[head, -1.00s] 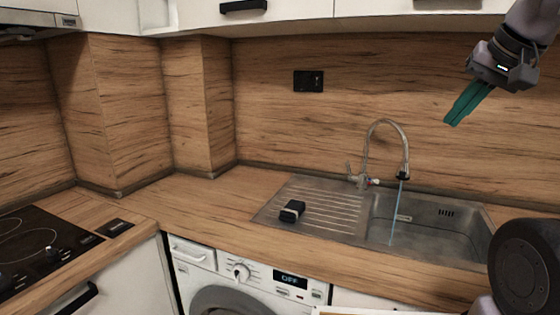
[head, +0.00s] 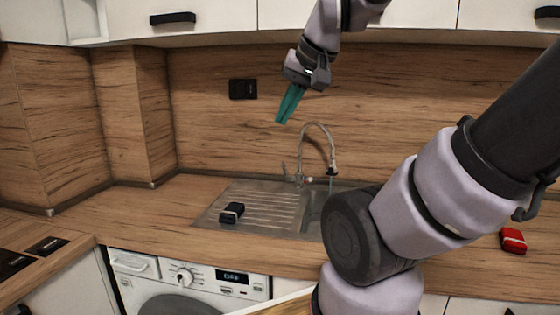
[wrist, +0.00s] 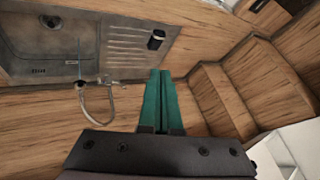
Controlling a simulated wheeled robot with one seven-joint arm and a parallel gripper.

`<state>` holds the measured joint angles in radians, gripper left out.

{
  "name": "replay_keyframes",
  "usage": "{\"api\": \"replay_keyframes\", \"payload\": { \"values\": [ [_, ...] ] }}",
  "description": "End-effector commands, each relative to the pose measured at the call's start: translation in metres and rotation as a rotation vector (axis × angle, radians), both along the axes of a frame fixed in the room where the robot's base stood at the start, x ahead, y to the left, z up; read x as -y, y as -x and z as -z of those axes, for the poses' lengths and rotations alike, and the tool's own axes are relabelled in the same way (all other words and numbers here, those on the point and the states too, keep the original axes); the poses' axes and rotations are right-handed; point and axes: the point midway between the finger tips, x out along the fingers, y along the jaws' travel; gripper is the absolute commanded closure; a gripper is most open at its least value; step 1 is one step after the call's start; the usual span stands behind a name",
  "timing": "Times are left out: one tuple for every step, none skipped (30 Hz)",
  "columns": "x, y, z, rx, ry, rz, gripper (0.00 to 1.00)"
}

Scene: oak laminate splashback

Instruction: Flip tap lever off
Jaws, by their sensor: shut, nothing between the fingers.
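The chrome tap (head: 301,179) stands at the back edge of the steel sink (head: 312,204), with a tall arched spout. Its small lever (head: 285,169) sticks up on the left of the tap body. A thin blue-tinted stream of water (wrist: 79,46) shows below the spout in the wrist view; in the head view my arm hides much of the basin. My gripper (head: 281,121), with teal fingers, is shut and empty. It appears above the tap and a little left of the spout, apart from it. In the wrist view the tap (wrist: 107,80) lies left of the fingers (wrist: 160,73).
A black object (head: 232,212) sits on the drainboard. A red object (head: 513,240) lies on the worktop at right. A black socket (head: 243,89) is on the wooden splashback behind. Wall cupboards (head: 215,15) hang above. The worktop left of the sink is clear.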

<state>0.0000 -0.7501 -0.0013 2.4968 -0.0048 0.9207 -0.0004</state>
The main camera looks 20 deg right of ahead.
Motion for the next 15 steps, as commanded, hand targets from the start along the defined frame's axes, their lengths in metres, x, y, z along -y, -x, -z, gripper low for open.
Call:
{"api": "replay_keyframes", "payload": {
  "values": [
    [0.000, 0.000, 0.000, 0.000, 0.000, 0.000, 1.00],
    [0.000, 0.000, 0.000, 0.000, 0.000, 0.000, 1.00],
    [0.000, -0.001, 0.000, 0.000, -0.001, 0.001, 1.00],
    [0.000, -0.002, -0.001, 0.000, -0.001, 0.002, 1.00],
    [0.001, -0.004, -0.002, -0.002, -0.003, 0.003, 1.00],
    [0.002, -0.008, -0.004, -0.004, -0.005, 0.007, 1.00],
    [0.003, -0.013, -0.005, -0.008, -0.007, 0.011, 1.00],
    [0.005, -0.018, -0.007, -0.011, -0.010, 0.017, 1.00],
    [0.008, -0.028, -0.010, -0.015, -0.015, 0.025, 1.00],
    [0.010, -0.037, -0.013, -0.020, -0.018, 0.032, 1.00],
    [0.013, -0.046, -0.015, -0.025, -0.022, 0.041, 1.00],
    [0.017, -0.060, -0.018, -0.032, -0.028, 0.055, 1.00],
    [0.021, -0.072, -0.020, -0.037, -0.033, 0.067, 1.00],
    [0.025, -0.084, -0.022, -0.043, -0.035, 0.079, 1.00],
    [0.031, -0.100, -0.024, -0.049, -0.039, 0.095, 1.00]
  ]
}}
